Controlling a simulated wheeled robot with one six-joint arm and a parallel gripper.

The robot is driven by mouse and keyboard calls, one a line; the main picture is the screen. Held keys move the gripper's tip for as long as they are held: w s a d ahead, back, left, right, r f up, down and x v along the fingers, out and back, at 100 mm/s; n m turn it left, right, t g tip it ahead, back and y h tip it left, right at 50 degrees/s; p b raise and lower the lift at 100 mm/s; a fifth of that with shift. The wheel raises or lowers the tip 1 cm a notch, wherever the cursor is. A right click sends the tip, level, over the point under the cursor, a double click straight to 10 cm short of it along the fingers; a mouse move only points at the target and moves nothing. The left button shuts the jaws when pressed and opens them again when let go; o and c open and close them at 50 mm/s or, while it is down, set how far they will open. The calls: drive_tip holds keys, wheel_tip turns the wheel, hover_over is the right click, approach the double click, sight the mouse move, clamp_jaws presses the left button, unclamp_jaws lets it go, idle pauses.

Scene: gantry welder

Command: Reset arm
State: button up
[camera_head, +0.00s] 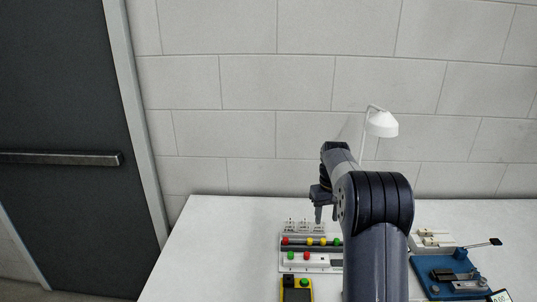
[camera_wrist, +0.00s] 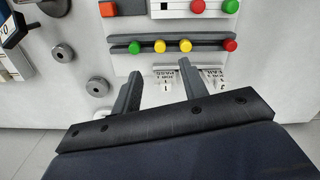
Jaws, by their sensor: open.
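My gripper (camera_head: 319,204) hangs over the white table in the head view, just above the far edge of a panel with coloured knobs. In the wrist view my gripper (camera_wrist: 158,84) shows two dark fingers spread apart with nothing between them. The white panel (camera_wrist: 210,90) with small printed labels lies beneath the fingers. A dark bar (camera_wrist: 170,46) with red, yellow and green knobs lies just beyond the fingertips. My arm hides part of the panel and table in the head view.
A white table (camera_head: 215,235) has clear room at its left. A yellow-and-black device (camera_head: 296,291) lies at the front. A blue fixture (camera_head: 448,276) and a white block (camera_head: 431,241) are right of my arm. A white lamp (camera_head: 382,124) stands behind; a dark door (camera_head: 60,110) is left.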

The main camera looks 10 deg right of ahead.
sight(324, 240)
wheel_tip(324, 240, down, 9)
drive_tip(key=shift+f+p, duration=0.15)
drive_tip(key=shift+p, duration=0.15)
drive_tip(key=shift+r, duration=0.4)
